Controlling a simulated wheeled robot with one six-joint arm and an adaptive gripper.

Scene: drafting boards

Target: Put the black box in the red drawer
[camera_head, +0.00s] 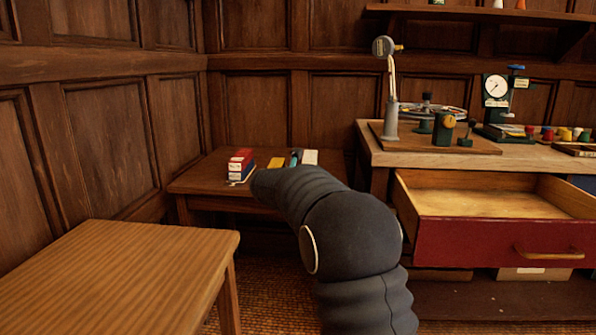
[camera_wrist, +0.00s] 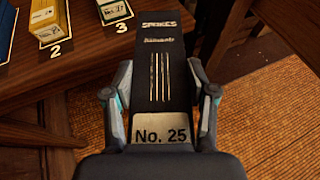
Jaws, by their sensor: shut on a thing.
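The black box (camera_wrist: 158,50) is upright in the wrist view, with gold lines and a pale "No. 25" label at its near end. My gripper (camera_wrist: 160,88) is shut on it, one finger on each side. The box is at the edge of the small dark table, apparently clear of the numbered spots. In the head view my arm hides the gripper and the box. The red drawer (camera_head: 480,243) is pulled open at the right, under the workbench. Its wooden inside looks empty in the part that shows.
The small dark table (camera_head: 205,180) bears a red box (camera_head: 240,160), a yellow box (camera_head: 276,163) and other items. A bare wooden table (camera_head: 120,265) stands front left. The workbench (camera_head: 555,158) holds gauges and a board above the drawer.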

